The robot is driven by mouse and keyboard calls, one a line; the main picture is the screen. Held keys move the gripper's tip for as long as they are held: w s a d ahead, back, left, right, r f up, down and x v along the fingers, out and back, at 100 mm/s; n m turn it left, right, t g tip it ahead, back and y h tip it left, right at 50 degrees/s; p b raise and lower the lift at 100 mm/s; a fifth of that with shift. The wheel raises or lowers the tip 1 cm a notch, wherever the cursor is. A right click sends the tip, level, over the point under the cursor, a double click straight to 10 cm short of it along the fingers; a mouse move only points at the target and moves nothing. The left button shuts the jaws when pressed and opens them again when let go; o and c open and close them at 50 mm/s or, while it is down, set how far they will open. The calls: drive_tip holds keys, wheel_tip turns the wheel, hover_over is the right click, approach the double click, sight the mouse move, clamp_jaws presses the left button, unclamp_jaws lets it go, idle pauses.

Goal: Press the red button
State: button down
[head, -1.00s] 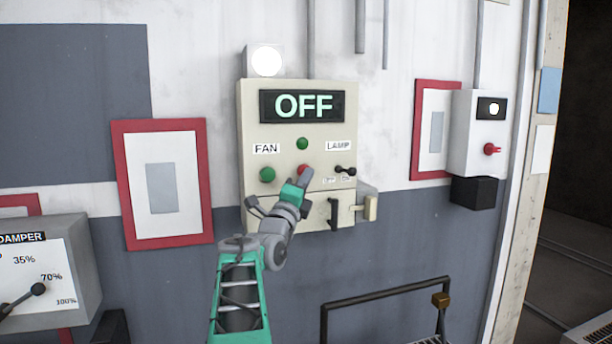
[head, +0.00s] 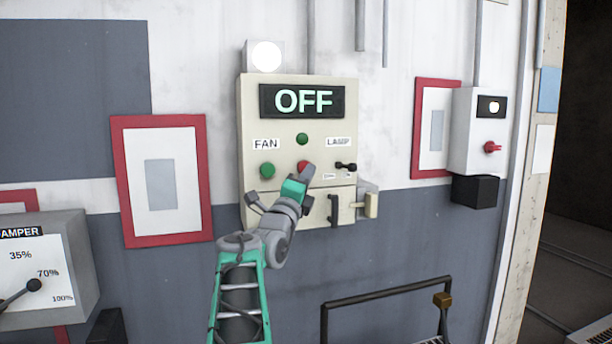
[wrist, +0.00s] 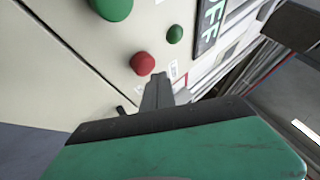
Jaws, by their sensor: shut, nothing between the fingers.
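The red button (head: 303,165) sits on the lower front of the beige control box (head: 249,100), between a green button and a black lamp lever. My gripper (head: 307,173) is shut and empty, just in front of the box. Its tip partly covers the lower right of the button in the head view. In the wrist view the red button (wrist: 142,63) shows whole, just up and left of the shut fingertips (wrist: 158,78). I cannot tell whether they touch it. The display (head: 302,101) on the box reads OFF.
A green button (head: 267,171) is left of the red one, a smaller green one (head: 302,139) above. The lamp lever (head: 346,167) is close on the right. A handle (head: 334,209) sticks out below. A railing (head: 385,290) stands at lower right.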

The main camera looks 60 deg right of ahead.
drive_tip(key=s+a+b, duration=0.3)
drive_tip(key=b, duration=0.2)
drive_tip(key=shift+s+a+b, duration=0.25)
drive_tip(key=shift+s+b, duration=0.05)
drive_tip(key=shift+b, duration=0.1)
idle(0.8)
